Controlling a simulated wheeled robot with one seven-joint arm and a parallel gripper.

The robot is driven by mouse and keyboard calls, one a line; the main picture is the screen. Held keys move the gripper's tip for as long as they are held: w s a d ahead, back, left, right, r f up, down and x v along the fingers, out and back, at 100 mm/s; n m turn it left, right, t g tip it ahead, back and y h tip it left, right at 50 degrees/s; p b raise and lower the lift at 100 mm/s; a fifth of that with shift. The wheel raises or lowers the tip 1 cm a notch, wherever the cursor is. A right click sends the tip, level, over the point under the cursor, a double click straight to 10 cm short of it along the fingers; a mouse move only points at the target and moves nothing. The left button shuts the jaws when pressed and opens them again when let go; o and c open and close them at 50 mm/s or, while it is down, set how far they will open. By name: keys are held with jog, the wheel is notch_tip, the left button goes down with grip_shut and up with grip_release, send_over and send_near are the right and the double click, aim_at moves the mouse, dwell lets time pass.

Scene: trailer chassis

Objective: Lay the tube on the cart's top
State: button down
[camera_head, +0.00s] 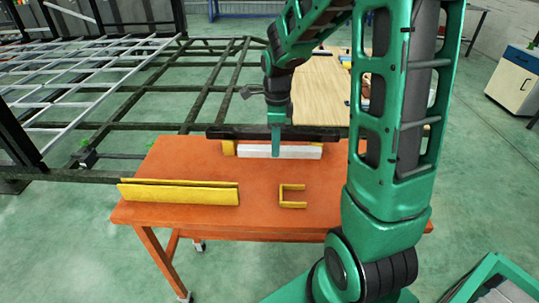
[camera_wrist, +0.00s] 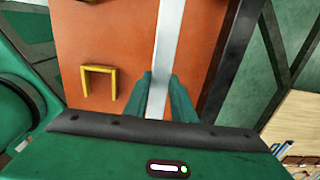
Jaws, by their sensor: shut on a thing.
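The tube, a pale white-grey square bar (camera_head: 300,152), lies level along the far part of the orange cart's top (camera_head: 255,222). My gripper (camera_head: 276,153) points down and is shut on it near its middle. In the wrist view the tube (camera_wrist: 168,40) runs between my two green fingers (camera_wrist: 160,100), with the orange cart top (camera_wrist: 110,35) below. I cannot tell whether the tube touches the cart top or is just above it. My fingers hide a short stretch of it.
A long dark bar (camera_head: 215,133) lies along the cart's far edge, behind the tube. A yellow angle piece (camera_head: 180,195) lies at the left front, and a yellow U-shaped bracket (camera_head: 292,204) near the middle. A wooden board (camera_head: 315,90) and the trailer frame (camera_head: 205,85) are beyond.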

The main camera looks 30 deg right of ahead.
aim_at(269, 154)
jog(key=shift+w+a+f, duration=0.25)
jog(key=shift+w+f, duration=0.1)
jog(key=shift+w, duration=0.15)
jog(key=shift+w+a+f, duration=0.2)
jog(key=shift+w+f, duration=0.15)
jog(key=shift+w, duration=0.15)
jog(key=shift+f, duration=1.95)
jog(key=c, duration=1.5)
grip_release()
